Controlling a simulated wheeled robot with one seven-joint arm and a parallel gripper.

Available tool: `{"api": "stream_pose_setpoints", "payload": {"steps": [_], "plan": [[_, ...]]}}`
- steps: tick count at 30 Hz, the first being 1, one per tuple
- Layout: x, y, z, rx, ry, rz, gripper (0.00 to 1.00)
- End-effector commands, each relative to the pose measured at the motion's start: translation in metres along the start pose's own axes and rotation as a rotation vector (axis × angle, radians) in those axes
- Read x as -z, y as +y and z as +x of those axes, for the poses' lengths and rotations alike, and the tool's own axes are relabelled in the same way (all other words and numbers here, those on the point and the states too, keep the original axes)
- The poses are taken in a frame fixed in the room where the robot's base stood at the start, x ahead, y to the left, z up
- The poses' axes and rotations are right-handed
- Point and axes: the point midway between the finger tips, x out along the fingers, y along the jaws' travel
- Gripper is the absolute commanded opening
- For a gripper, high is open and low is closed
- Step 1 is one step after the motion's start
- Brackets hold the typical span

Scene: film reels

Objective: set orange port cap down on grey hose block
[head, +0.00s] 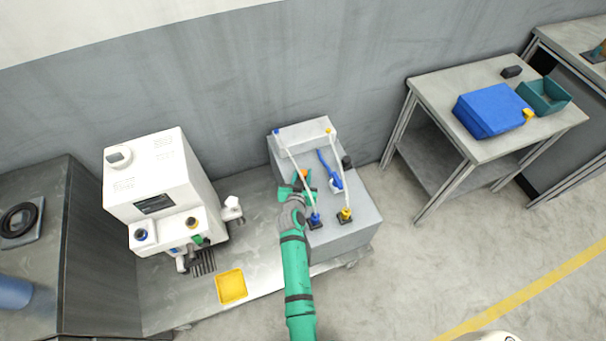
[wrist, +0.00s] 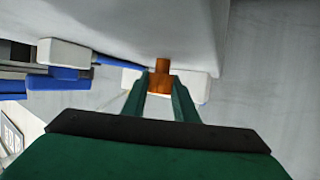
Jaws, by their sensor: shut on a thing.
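My gripper (head: 303,179) is over the top of the grey hose block (head: 345,235) in the head view. In the wrist view my gripper (wrist: 161,92) is shut on the orange port cap (wrist: 161,72), which sits between the two green fingertips. The cap also shows as a small orange spot in the head view (head: 304,172). I cannot tell whether the cap touches the block. My arm hides part of the block's near left side.
Pale hoses with blue and yellow ends and a blue-handled tool (head: 331,170) are on the block. A white machine (head: 155,190) and a yellow tray (head: 231,286) are to the left.

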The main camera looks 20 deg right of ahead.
Motion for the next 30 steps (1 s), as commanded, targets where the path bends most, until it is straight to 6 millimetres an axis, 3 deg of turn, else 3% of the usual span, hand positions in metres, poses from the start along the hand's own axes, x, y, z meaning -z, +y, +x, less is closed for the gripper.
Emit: {"api": "stream_pose_setpoints", "payload": {"steps": [9, 10, 12, 23, 30], "plan": [[-0.002, 0.000, 0.001, -0.001, 0.000, -0.001, 0.05], [-0.002, 0.000, 0.001, -0.001, 0.001, 0.000, 0.33], [-0.002, 0.000, 0.001, -0.001, 0.001, 0.000, 0.45], [0.001, 0.000, -0.001, 0.000, 0.000, 0.001, 0.45], [-0.001, 0.000, -0.035, 0.001, 0.000, -0.001, 0.45]]}}
